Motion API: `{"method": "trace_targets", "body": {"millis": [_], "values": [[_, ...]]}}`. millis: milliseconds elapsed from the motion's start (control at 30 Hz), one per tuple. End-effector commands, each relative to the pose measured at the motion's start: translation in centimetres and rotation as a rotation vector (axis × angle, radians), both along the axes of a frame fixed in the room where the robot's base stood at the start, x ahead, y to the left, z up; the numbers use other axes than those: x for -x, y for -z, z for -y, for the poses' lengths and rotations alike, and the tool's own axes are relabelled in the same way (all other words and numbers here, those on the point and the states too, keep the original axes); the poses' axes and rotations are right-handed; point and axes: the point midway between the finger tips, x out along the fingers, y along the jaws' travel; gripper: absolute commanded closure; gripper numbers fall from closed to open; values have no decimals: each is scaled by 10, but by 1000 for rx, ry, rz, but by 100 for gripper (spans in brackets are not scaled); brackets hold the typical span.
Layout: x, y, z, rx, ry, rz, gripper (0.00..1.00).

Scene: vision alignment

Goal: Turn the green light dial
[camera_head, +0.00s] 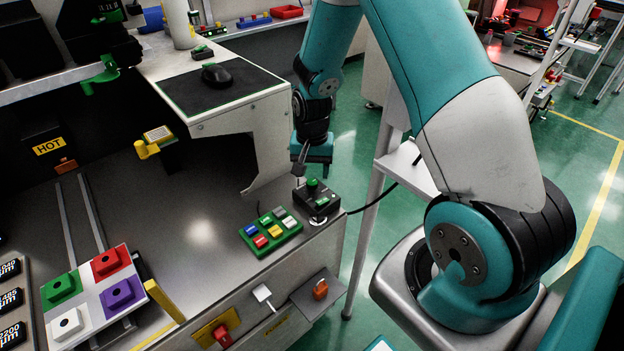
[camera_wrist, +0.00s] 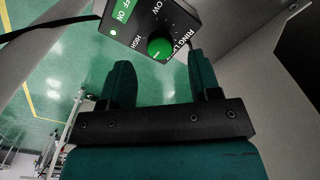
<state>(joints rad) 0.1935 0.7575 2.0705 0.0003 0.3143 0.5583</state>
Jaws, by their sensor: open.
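The green dial (camera_head: 312,183) sits on top of a small black control box (camera_head: 318,203) near the right end of the grey workbench. My gripper (camera_head: 299,172) is just above and left of the box in the head view. In the wrist view my gripper (camera_wrist: 163,70) has its two fingers apart, with the dial just beyond the gap between the tips. Nothing is held.
A black cable (camera_head: 373,204) runs right from the box.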

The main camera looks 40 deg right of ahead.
Motion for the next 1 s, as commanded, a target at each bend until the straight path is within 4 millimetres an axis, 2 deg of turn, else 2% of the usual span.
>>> {"method": "trace_targets", "body": {"millis": [100,233,600,800,833,1000], "values": [[0,19,0,-1,0,-2,43],[0,31,0,0,-1,0,43],[0,36,0,0,-1,1,43],[0,36,0,0,-1,1,89],[0,36,0,0,-1,1,92],[0,36,0,-1,-6,1,92]]}}
